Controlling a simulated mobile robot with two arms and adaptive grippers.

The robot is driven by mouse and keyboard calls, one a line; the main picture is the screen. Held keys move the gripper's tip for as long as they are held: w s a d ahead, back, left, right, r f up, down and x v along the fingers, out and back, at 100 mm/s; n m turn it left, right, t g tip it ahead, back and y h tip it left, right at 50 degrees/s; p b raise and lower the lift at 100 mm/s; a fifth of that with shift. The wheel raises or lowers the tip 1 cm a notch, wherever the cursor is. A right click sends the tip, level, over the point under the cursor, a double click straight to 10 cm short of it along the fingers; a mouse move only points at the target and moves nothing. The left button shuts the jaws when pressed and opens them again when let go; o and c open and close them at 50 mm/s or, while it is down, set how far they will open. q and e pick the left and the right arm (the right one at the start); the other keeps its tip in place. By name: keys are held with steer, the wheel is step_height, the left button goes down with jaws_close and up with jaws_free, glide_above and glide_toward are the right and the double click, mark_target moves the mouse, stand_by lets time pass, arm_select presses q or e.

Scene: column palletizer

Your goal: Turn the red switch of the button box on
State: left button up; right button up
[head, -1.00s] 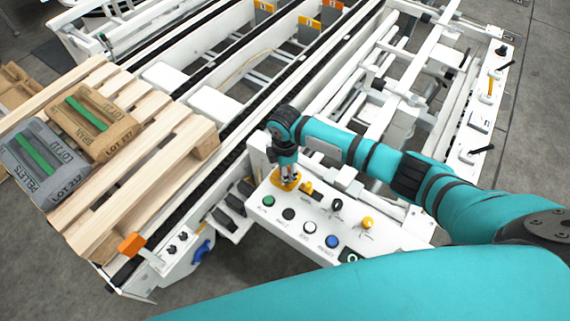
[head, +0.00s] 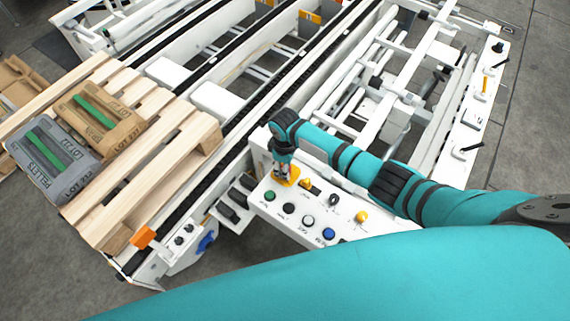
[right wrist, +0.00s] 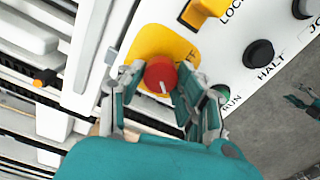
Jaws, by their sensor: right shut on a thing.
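The red switch (right wrist: 160,76) is a round knob with a white pointer line, on a yellow plate (right wrist: 178,45) of the button box. In the right wrist view the pointer line points down in the picture. My right gripper (right wrist: 159,82) has one finger on each side of the knob and is shut on it. In the head view the right gripper (head: 284,174) points down onto the yellow plate at the far left corner of the white button box (head: 265,206), and hides the knob. My left gripper is not in view.
Near the knob on the box are a green RUN button (head: 270,196), a black HALT button (head: 289,208), a yellow LOCK switch (head: 305,184) and other buttons. A wooden pallet (head: 165,150) with two sacks stands left. White conveyor frames lie behind.

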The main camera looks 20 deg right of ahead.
steer(key=shift+w, duration=0.1)
stand_by(0.5)
steer(key=o, duration=1.1)
steer(key=shift+o, duration=0.2)
steer(key=shift+r, duration=0.1)
step_height(320, 180, up, 12)
